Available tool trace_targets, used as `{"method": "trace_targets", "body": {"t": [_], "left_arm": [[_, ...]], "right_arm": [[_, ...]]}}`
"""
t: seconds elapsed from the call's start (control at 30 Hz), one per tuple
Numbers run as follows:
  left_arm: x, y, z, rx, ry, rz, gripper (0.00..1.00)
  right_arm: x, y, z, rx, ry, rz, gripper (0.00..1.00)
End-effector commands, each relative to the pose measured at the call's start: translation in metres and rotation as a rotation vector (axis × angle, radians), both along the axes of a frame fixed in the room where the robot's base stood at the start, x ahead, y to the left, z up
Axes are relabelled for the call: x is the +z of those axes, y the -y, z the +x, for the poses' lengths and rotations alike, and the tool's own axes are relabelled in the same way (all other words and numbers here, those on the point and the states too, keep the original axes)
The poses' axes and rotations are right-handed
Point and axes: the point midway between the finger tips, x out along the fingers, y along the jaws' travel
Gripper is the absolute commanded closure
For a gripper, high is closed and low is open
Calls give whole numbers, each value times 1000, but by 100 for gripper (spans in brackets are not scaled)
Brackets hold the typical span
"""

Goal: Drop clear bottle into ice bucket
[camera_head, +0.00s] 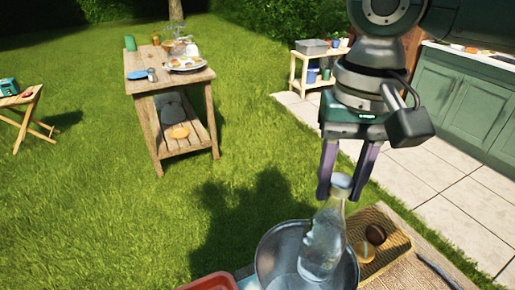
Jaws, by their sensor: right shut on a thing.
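The clear bottle (321,243) hangs slightly tilted, with its light cap at the top and its lower part over and partly inside the mouth of the ice bucket (272,245). The bucket is a grey metal pail near the bottom of the view, cut off by the lower edge. My right gripper (340,190) comes down from above with its two purple fingers on either side of the bottle's cap and neck, shut on it. I cannot tell whether the bottle's base touches the bucket's inside. My left gripper is not in view.
A woven tray (391,245) with a dark round thing (375,234) and a tan one (363,252) lies right of the bucket. A red container (208,283) is at its lower left. A wooden table (185,88) stands farther off on the grass.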

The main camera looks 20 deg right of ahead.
Motion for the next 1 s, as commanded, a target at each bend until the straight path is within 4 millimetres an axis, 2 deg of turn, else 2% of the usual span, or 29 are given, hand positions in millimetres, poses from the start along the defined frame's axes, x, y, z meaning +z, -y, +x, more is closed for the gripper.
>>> {"method": "trace_targets", "body": {"t": [0.07,0.37,0.4,0.67,1.0], "left_arm": [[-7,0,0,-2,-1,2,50],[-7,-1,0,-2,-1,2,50],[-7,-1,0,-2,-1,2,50],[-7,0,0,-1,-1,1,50],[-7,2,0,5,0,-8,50]], "right_arm": [[-5,0,1,0,4,1,100],[-3,0,1,0,3,1,100],[-3,0,1,0,3,1,55],[-4,0,0,0,1,0,26],[0,0,0,1,0,1,25]]}}
